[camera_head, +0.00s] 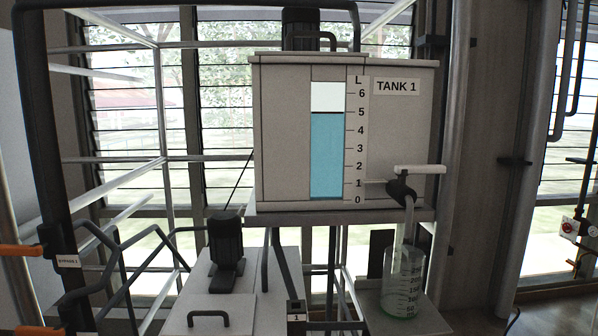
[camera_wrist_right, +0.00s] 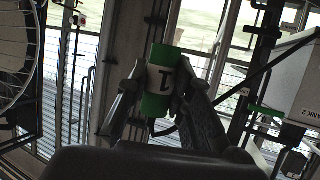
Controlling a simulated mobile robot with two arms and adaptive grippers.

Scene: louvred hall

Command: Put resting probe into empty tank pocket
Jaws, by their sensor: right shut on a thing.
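In the right wrist view my right gripper (camera_wrist_right: 160,84) is shut on a green cylinder with a white band marked 1, which looks like the probe (camera_wrist_right: 164,56). Neither gripper shows in the head view.
A tap (camera_head: 402,188) on the tank runs a stream into a glass beaker (camera_head: 404,283). A dark pump (camera_head: 226,252) stands on a grey cabinet (camera_head: 262,312). Pipes and an orange-handled valve (camera_head: 20,250) are at left. A tank marked 2 (camera_wrist_right: 305,97) shows at the wrist view's right.

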